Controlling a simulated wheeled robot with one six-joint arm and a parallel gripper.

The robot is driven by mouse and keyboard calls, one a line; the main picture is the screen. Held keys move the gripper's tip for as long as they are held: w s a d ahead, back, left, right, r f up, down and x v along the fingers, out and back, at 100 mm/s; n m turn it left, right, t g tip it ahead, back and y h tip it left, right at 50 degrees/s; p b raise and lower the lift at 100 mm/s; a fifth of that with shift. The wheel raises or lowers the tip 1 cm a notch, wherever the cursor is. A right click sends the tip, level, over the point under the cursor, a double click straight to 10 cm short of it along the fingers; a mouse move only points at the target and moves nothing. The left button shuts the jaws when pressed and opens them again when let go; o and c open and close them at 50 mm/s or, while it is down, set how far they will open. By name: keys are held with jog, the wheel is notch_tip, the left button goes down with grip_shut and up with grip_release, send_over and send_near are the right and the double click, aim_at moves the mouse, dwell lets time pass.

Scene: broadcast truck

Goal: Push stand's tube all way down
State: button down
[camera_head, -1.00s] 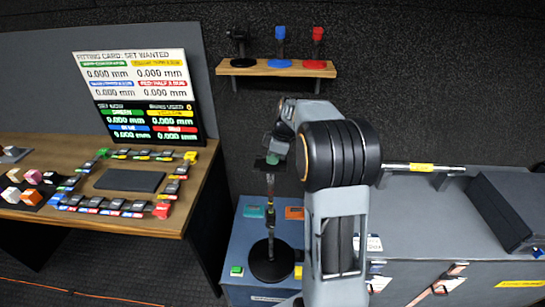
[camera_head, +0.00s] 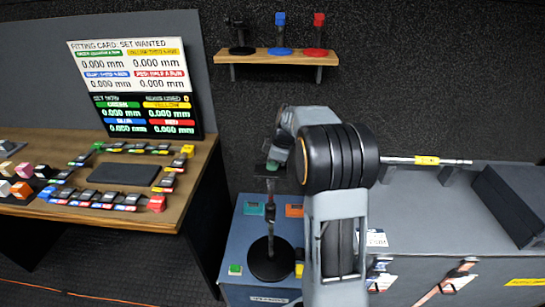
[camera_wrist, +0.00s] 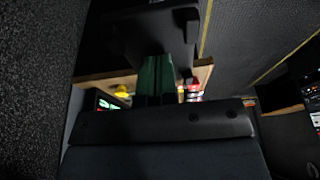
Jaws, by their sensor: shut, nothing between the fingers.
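The stand has a round black base (camera_head: 270,261) and a thin upright tube (camera_head: 270,200) in the head view. A small dark plate (camera_head: 261,170) is at the tube's top. My gripper (camera_head: 273,163) is right above the plate, pointing down, shut and empty. A green part shows where they meet; I cannot tell whether they touch. In the wrist view the shut gripper (camera_wrist: 155,90) shows green, with a dark plate (camera_wrist: 150,30) across its end. My arm hides the area right of the stand.
The stand is on a blue-grey cabinet top beside teal (camera_head: 253,208) and orange (camera_head: 294,210) blocks. A wooden table (camera_head: 190,205) with a screen is at left. A wall shelf (camera_head: 275,57) holds black, blue and red stands. A metal rod (camera_head: 425,160) lies at right.

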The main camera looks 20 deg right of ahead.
aim_at(273, 186)
notch_tip(273, 186, down, 10)
jog(key=b, duration=0.6)
jog(key=shift+s, duration=0.1)
jog(key=shift+f, duration=0.1)
